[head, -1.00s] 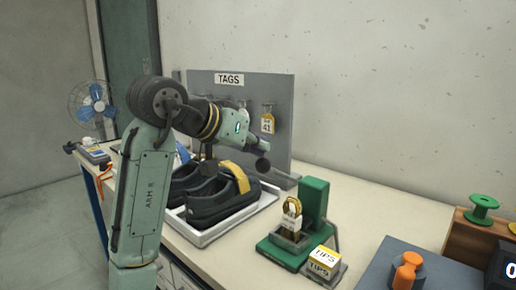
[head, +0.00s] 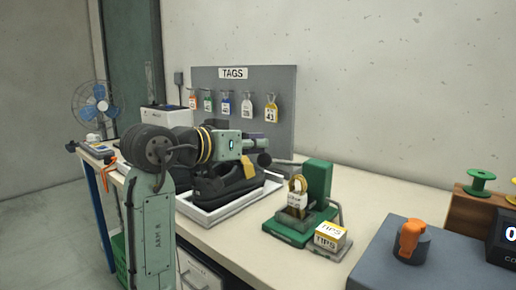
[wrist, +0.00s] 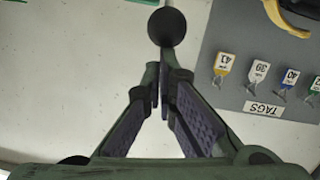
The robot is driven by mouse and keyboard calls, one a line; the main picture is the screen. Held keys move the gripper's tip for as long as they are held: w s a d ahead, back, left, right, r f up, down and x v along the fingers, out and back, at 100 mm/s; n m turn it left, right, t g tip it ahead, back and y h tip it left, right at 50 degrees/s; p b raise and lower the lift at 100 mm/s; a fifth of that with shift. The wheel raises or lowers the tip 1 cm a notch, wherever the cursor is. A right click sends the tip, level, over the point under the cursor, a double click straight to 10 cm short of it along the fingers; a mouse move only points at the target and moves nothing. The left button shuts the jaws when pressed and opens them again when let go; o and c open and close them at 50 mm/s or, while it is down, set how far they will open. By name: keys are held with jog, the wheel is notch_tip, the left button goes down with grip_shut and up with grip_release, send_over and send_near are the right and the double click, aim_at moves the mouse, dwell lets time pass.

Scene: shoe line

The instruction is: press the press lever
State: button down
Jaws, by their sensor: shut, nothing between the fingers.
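The green press (head: 318,181) stands on the bench, right of the shoes. Its lever reaches left from the press and ends in a black ball knob (head: 264,159), which also shows in the wrist view (wrist: 167,27). My gripper (head: 257,143) is close by the knob in the head view. In the wrist view my gripper (wrist: 163,95) is shut and empty, with the knob just beyond its fingertips. I cannot tell whether they touch. A gold lace bundle with a white tag (head: 297,199) sits in the press.
Dark shoes (head: 228,185) sit on a white tray (head: 208,215) beneath my arm. The grey TAGS board (head: 280,90) stands behind, with several hanging tags. A TIPS box (head: 330,236) is in front of the press. An orange-topped item (head: 410,240) stands on a grey surface at right.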

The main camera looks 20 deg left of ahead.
aim_at(260, 165)
jog(key=shift+t, duration=0.5)
jog(key=f+b, duration=0.1)
jog(key=s+f+b, duration=0.1)
jog(key=f, duration=0.1)
jog(key=f+b, duration=0.1)
jog(key=f, duration=0.1)
jog(key=shift+s+a, duration=0.25)
jog(key=shift+a, duration=0.05)
jog(key=shift+s+a+f+t+h+b, duration=0.1)
jog(key=shift+s+f+t+h+b, duration=0.1)
jog(key=shift+f+t+h+b, duration=0.55)
jog(key=shift+r+g+y, duration=0.15)
jog(key=shift+g+y, duration=0.2)
